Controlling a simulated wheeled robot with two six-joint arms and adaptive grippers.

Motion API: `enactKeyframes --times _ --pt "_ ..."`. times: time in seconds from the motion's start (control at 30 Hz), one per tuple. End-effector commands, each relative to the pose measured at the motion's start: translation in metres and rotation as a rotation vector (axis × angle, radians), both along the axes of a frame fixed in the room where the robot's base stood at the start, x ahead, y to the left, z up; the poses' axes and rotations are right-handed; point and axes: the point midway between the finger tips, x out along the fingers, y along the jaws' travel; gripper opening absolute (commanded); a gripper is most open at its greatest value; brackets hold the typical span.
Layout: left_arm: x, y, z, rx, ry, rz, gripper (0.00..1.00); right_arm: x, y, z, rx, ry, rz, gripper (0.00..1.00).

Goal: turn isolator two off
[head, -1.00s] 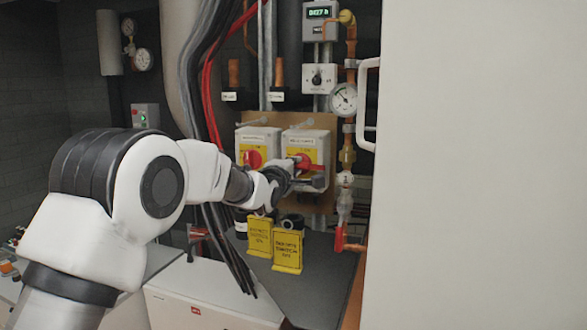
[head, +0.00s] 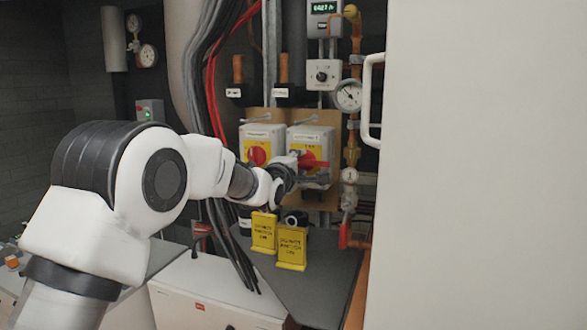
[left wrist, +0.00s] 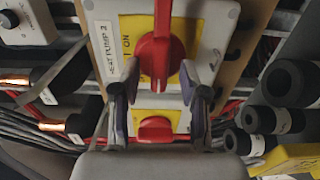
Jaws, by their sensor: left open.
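Isolator two (head: 302,142) is the right one of two grey boxes with yellow plates on a wooden board. In the left wrist view a box labelled "HEAT PUMP 2" (left wrist: 108,45) shows its red handle (left wrist: 160,50), with "ON" beside it. My left gripper (head: 308,171) is in front of the box. In the left wrist view its open fingers (left wrist: 157,92) lie on either side of the handle's near end; contact is unclear. My right gripper is out of view.
The other isolator (head: 257,140) with a red knob is close on the left. Black and red cables (head: 207,90) run to the left. A gauge (head: 348,95) and pipes stand to the right, beside a large pale panel (head: 480,160).

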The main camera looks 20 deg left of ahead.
Motion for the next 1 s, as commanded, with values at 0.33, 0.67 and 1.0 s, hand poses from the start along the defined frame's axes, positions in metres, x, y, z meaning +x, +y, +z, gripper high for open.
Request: enactKeyframes --times 0.33,0.67,1.0 --pt "-0.079 0.002 0.001 0.000 0.001 0.000 0.44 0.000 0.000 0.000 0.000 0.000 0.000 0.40" --pt "-0.114 0.003 0.000 0.000 0.000 0.000 0.44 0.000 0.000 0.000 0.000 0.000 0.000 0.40" --pt "-0.113 0.003 0.000 0.000 0.000 0.000 0.44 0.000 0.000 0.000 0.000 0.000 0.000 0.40"
